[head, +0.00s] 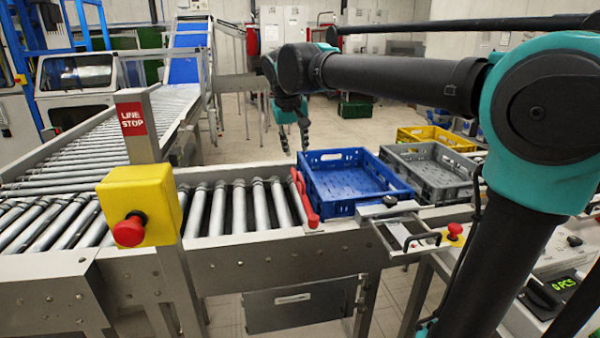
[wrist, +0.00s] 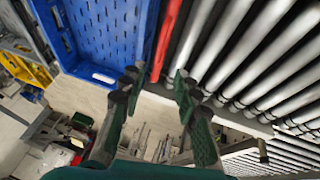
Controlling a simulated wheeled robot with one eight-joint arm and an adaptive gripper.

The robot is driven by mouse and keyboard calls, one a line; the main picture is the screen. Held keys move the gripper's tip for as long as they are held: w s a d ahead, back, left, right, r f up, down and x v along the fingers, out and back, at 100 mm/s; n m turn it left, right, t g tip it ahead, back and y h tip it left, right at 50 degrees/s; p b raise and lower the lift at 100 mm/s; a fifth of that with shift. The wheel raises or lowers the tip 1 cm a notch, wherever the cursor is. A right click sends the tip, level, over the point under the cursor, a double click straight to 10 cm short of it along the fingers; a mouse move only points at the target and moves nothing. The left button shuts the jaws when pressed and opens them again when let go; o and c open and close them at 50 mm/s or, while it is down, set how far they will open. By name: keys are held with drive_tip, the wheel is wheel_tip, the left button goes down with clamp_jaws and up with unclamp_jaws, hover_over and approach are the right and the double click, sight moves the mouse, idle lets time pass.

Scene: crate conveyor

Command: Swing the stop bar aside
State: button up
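The red stop bar (head: 304,198) lies across the roller conveyor, right beside the left side of the blue crate (head: 350,208). In the wrist view the red bar (wrist: 168,38) runs between the blue crate (wrist: 100,38) and the bare rollers. My gripper (head: 294,146) hangs beyond the far side of the conveyor, near the bar's far end. In the wrist view my gripper (wrist: 158,82) is open and empty, with its fingertips apart on either side of the bar's line. I cannot tell whether a finger touches the bar.
A grey crate (head: 446,185) and a yellow crate (head: 437,137) stand to the right of the blue crate. A yellow box with a red button (head: 130,228) and a line stop post (head: 134,125) rise at the left. Bare rollers (head: 237,208) lie left of the bar.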

sight(300, 176)
drive_tip(key=x, duration=1.2)
drive_tip(key=shift+f, duration=0.1)
drive_tip(key=shift+s, duration=0.1)
drive_tip(key=shift+c, duration=0.3)
clamp_jaws()
